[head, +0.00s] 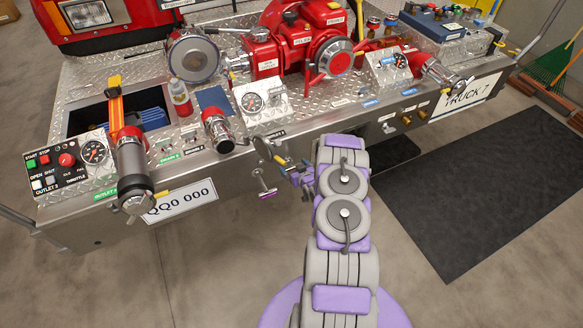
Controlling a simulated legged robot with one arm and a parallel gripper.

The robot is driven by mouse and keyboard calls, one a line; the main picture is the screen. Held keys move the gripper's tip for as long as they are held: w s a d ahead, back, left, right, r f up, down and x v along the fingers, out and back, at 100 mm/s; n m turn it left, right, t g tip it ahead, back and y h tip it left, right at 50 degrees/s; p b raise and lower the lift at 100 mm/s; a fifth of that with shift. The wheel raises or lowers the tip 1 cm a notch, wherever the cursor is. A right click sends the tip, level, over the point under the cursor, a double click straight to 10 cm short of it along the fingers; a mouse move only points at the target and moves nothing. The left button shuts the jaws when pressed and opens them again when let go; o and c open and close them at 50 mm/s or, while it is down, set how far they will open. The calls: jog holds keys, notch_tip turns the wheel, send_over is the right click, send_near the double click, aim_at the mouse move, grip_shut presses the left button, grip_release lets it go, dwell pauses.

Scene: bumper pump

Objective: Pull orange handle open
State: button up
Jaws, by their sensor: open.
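A long orange handle (115,102) with black parts lies over the red and grey outlet pipe on the left of the bumper. It runs back from the pipe across a recessed box. My gripper (284,165) is open, small in the picture and partly hidden by my purple and grey arm. It is in front of the bumper's middle, well to the right of the orange handle and apart from it. No object shows in its jaws.
A control panel (67,160) is left of the outlet pipe. A red pump (300,50) stands at the back middle. A black mat (480,190) lies on the open floor at right.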

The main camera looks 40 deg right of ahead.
jog(key=shift+x, duration=0.9)
jog(key=shift+w+a, duration=0.3)
jog(key=shift+w, duration=0.1)
jog(key=shift+d+f, duration=0.1)
